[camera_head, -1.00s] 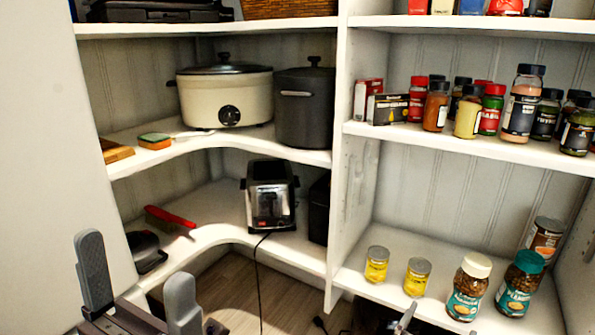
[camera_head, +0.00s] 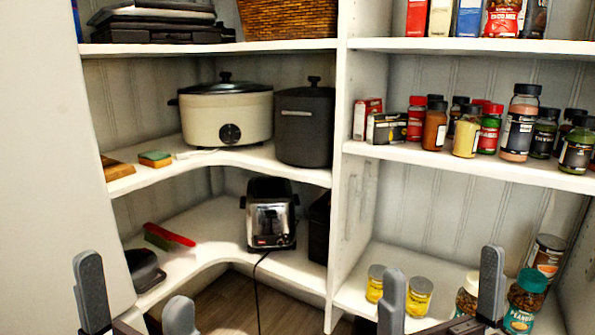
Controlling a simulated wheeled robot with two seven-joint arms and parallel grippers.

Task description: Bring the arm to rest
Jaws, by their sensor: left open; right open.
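My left gripper (camera_head: 134,285) is at the lower left, its two grey fingers apart with nothing between them. It is in front of the lower corner shelf (camera_head: 208,245). My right gripper (camera_head: 442,270) is at the lower right, its fingers apart and standing up in front of the lower right shelf (camera_head: 376,250). Its fingers partly hide the jars and cans behind; nothing is seen held in it. The arms behind both grippers are mostly below the picture edge.
A toaster (camera_head: 269,215), a red-handled brush (camera_head: 170,236) and a dark object (camera_head: 144,268) stand on the lower corner shelf. Yellow cans (camera_head: 375,284) and a teal-lidded jar (camera_head: 524,300) are near my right gripper. Spice jars and a slow cooker (camera_head: 226,112) are higher up.

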